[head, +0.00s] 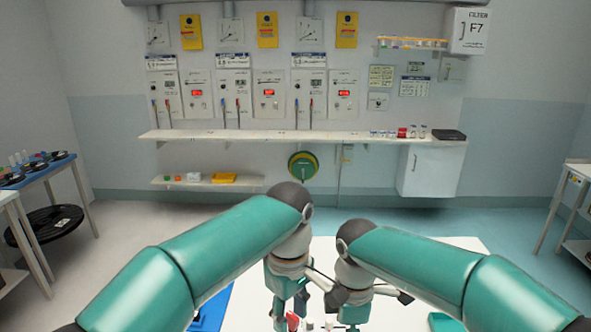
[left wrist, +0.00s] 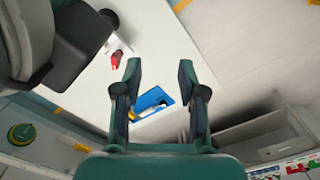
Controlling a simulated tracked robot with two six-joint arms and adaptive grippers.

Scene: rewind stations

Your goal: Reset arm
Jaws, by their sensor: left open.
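Both my teal arms reach forward over a white table (head: 460,243), with their wrists bent down close together. My left gripper (left wrist: 158,78) is open in the left wrist view, with nothing between its fingertips. In the head view its lower end is partly cut off by the bottom edge. My right gripper (head: 352,318) points down beside it, and its fingertips are not shown. A blue tray (left wrist: 163,97) with a white and yellow item in it shows beyond the left fingers. A small red object (left wrist: 117,55) lies on the table to the left.
A long wall shelf (head: 300,136) runs below panels with gauges and red displays. A lower shelf (head: 207,182) holds small items. A green and yellow reel (head: 303,165) hangs on the wall. Side tables stand at left (head: 43,172) and right (head: 578,170).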

